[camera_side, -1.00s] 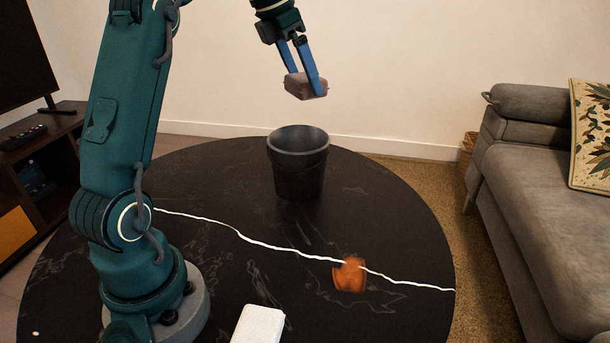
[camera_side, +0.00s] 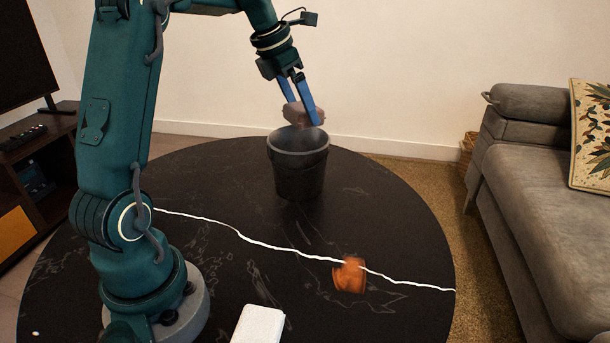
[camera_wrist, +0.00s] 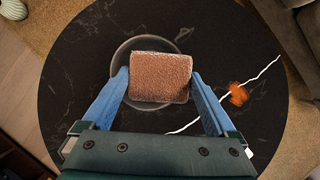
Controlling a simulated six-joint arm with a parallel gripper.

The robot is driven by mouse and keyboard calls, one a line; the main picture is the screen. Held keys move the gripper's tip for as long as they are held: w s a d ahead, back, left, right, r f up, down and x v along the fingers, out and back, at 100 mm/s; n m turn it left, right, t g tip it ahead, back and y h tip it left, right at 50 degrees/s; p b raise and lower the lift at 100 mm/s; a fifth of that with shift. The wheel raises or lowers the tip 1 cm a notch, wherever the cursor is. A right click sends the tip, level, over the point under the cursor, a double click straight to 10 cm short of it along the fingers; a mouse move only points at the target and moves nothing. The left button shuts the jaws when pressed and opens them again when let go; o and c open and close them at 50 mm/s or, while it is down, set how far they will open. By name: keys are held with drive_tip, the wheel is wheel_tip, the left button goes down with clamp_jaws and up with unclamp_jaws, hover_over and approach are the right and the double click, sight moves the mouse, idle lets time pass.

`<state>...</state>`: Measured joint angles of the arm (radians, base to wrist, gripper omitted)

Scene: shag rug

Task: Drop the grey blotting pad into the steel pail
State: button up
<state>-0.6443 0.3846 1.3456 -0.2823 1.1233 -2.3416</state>
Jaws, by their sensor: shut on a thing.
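My gripper (camera_side: 305,112) is shut on a rough, pinkish-brown block (camera_side: 294,114), which looks brown rather than grey; it is the only pad-like thing in the jaws. The block hangs just above the open mouth of the dark grey pail (camera_side: 297,178), its underside close to the rim. In the wrist view the block (camera_wrist: 160,77) sits between both blue fingertips (camera_wrist: 160,75) and covers much of the pail's round opening (camera_wrist: 122,55) behind it. The pail stands upright on the table. Its inside is mostly hidden.
The pail is on a round black table (camera_side: 390,215) with white veins. An orange-brown item (camera_side: 349,275) lies to the right, and a white block (camera_side: 258,325) lies at the front edge. A grey sofa (camera_side: 540,190) is beyond the table on the right.

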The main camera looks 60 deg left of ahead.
drive_tip(key=o, duration=0.8)
drive_tip(key=shift+o, duration=0.2)
drive_tip(key=shift+r, duration=0.1)
